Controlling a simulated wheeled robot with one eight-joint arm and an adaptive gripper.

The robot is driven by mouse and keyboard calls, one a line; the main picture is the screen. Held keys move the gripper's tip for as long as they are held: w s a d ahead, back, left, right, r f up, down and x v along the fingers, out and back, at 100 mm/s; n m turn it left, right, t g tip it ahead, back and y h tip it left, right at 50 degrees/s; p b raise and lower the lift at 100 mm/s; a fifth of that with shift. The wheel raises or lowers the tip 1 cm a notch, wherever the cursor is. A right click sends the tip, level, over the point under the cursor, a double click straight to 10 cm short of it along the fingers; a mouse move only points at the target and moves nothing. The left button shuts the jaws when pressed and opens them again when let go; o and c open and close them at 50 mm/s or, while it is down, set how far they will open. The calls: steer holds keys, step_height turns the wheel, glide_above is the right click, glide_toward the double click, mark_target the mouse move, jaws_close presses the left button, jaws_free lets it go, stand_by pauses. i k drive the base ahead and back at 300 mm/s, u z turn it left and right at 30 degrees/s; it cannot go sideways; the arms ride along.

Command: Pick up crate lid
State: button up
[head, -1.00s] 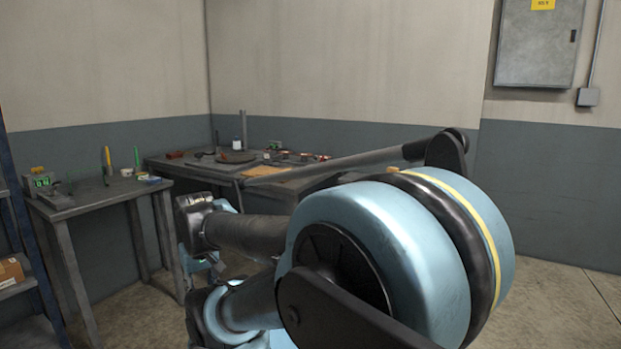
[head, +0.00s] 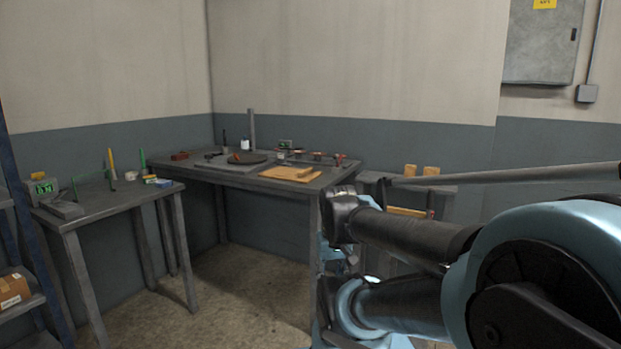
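A flat tan wooden panel (head: 284,173) with a raised strip on it looks like the crate lid. It lies near the front right edge of the dark workbench (head: 225,179) in the corner. My arm crosses the right side of the view, to the right of and nearer than the panel. My gripper cannot be made out; the arm's links show, but no fingers do. Nothing of mine touches the panel.
A turntable-like disc (head: 248,158) and small tools share the workbench. A smaller table (head: 112,198) with instruments stands left, a shelf with a cardboard box (head: 13,290) at far left. Wooden pieces (head: 410,171) show behind my arm. Floor between the tables is clear.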

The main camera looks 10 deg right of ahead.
mark_target(305, 176)
steer(key=z, duration=0.1)
steer(key=i, duration=1)
steer(key=u, duration=0.05)
